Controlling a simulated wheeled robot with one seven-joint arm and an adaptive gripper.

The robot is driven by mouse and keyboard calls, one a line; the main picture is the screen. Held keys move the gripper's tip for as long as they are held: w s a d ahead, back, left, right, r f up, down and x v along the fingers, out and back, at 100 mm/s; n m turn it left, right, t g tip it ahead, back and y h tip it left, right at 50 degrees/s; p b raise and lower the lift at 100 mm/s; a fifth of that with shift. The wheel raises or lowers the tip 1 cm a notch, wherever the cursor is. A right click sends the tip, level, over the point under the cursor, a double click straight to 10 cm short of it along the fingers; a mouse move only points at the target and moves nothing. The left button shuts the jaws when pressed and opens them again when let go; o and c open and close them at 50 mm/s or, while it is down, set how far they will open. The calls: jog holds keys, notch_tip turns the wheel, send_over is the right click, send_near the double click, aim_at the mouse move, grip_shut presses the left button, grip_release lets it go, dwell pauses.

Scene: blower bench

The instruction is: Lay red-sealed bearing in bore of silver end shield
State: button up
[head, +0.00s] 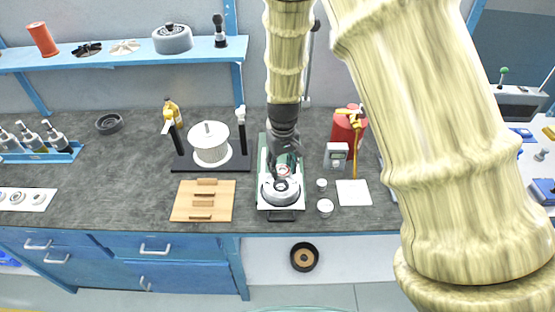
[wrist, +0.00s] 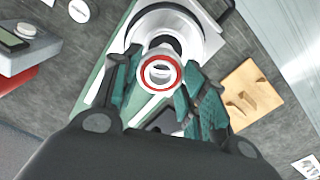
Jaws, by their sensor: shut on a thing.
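In the wrist view my gripper (wrist: 158,88) is shut on the red-sealed bearing (wrist: 146,75), a small ring with a red seal between the teal fingertips. The silver end shield (wrist: 208,38) lies just beyond it, a round metal piece with a central bore, partly covered by the bearing in this view. In the head view the end shield (head: 281,196) rests at the front of a white and green plate. The bearing (head: 283,170) shows there as a small red ring under my gripper, behind the end shield's centre. The height between bearing and shield is hard to tell.
A wooden block tray (head: 182,213) lies to the left and a white sheet (head: 354,193) to the right. Small white-lidded containers (head: 325,206) stand close to the plate's right. A red canister (head: 345,128) is behind right.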

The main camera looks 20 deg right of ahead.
aim_at(281, 186)
jog(key=shift+s+a+r, duration=0.3)
jog(key=shift+s+r, duration=0.2)
jog(key=shift+s, duration=0.05)
jog(key=shift+w+f+p, duration=0.3)
jog(key=shift+w+f, duration=0.15)
jog(key=shift+w, duration=0.1)
jog(key=shift+s+f+b, duration=0.25)
jog(key=shift+s+b, duration=0.05)
jog(key=shift+s, duration=0.1)
jog(key=shift+w+f+b, duration=0.25)
jog(key=shift+f+b, duration=0.05)
jog(key=shift+f, duration=0.6)
jog(key=shift+s+f+b, duration=0.2)
jog(key=shift+f+b, duration=0.1)
jog(key=shift+f, duration=0.35)
jog(key=shift+w+f, duration=0.15)
jog(key=shift+f, duration=0.45)
jog(key=shift+f, duration=0.3)
dwell(0.4)
